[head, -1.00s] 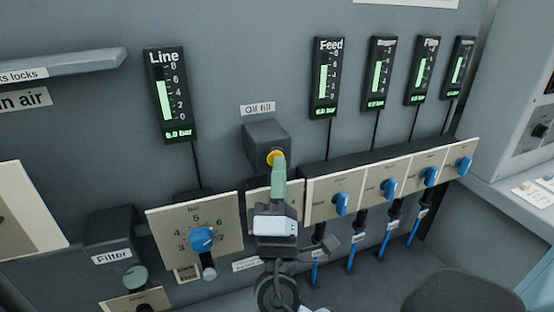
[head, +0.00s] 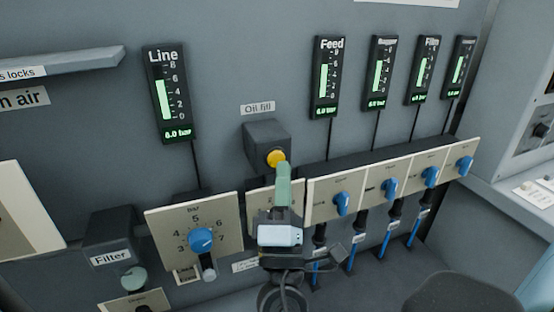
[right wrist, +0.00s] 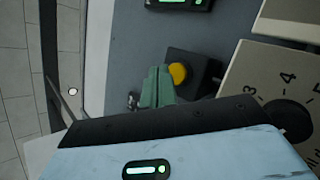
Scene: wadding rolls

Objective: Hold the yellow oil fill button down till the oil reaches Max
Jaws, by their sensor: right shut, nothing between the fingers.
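The round yellow oil fill button (head: 276,158) sits on the front of a dark box (head: 262,138) under the "Oil fill" label (head: 258,108). My right gripper (head: 284,168) is shut and empty, its green fingers just below and right of the button. In the right wrist view, the button (right wrist: 178,73) shows beside the shut fingertips (right wrist: 160,72). The fingers seem close to it, but I cannot tell whether they touch. I see no oil level or Max mark; my gripper hides part of the panel below the box. My left gripper is not in view.
The Line gauge (head: 172,95) is to the left, above a plate with a blue knob (head: 201,239). A Filter box (head: 112,240) stands lower left. To the right, several gauges hang above a protruding row of blue knobs, starting with the Feed gauge (head: 328,78).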

